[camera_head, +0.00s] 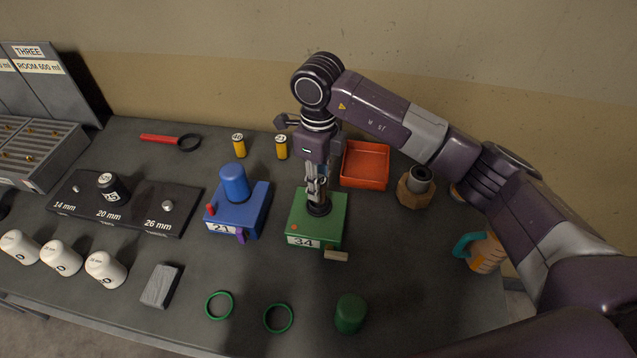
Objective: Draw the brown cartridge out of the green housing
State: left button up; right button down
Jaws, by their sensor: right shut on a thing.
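The green housing (302,222), labelled 34, stands on the grey table near the middle, with a tan peg (336,256) at its front. My right gripper (317,194) points down over its top and is shut on the brown cartridge (319,209). Only a dark, round upper part of the cartridge shows at the housing's top opening; the rest is hidden by the housing and my fingers. I cannot tell how deep it sits. My left gripper is not in view.
A blue housing (247,212) with a blue cap stands left, close by. An orange tray (365,164) lies behind right. A green cap (350,313) and green rings (219,305) lie in front. A hexagonal brown block (416,187) and a mug (487,253) stand right.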

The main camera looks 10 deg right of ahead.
jog(key=shift+r+p, duration=0.65)
jog(key=shift+r, duration=1.15)
